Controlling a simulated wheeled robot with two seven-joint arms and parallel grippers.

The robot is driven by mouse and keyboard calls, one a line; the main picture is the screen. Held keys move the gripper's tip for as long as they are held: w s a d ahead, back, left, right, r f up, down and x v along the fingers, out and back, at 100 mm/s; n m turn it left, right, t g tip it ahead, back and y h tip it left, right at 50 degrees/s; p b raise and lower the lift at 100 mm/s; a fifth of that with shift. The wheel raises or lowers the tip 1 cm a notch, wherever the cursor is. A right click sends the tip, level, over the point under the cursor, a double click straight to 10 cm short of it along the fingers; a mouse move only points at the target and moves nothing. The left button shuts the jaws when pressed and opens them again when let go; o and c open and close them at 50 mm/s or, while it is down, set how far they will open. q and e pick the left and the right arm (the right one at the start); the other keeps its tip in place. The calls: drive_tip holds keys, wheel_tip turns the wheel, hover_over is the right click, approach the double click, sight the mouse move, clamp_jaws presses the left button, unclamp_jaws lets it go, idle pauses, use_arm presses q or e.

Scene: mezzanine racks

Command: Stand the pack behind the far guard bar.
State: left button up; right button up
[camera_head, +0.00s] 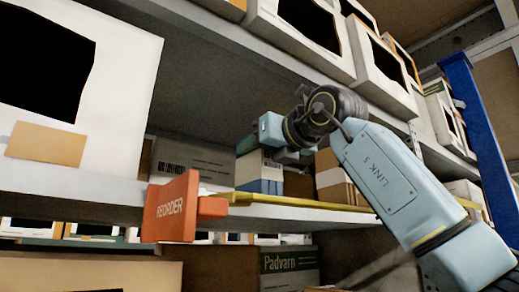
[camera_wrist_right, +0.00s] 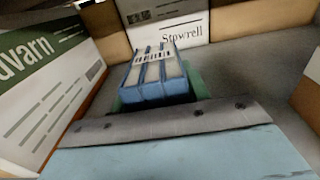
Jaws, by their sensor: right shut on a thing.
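The pack (camera_head: 259,172), white above and blue below, is in my right gripper (camera_head: 272,150), at the middle shelf, just above and behind a yellow guard bar (camera_head: 300,202) along its front edge. The bar hides nothing much of it; whether its base touches the shelf I cannot tell. In the right wrist view the pack (camera_wrist_right: 154,74) shows as white blocks with blue ends and a barcode, with green finger parts beside it. My right gripper is shut on it. My left gripper is in neither view.
An orange REORDER sign (camera_head: 170,208) juts out at the shelf's front, left of the pack. A grey carton (camera_head: 190,165) and a brown box (camera_head: 335,180) stand on either side. A Stowrell box (camera_wrist_right: 167,24) and a Padvarn-type carton (camera_wrist_right: 45,85) show in the wrist view.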

drive_tip(key=shift+s, duration=0.1)
drive_tip(key=shift+f, duration=0.1)
drive_tip(key=o, duration=1.3)
drive_tip(key=shift+r+b+v, duration=0.2)
drive_tip(key=shift+b+v, duration=2.75)
drive_tip(key=shift+v, duration=3.05)
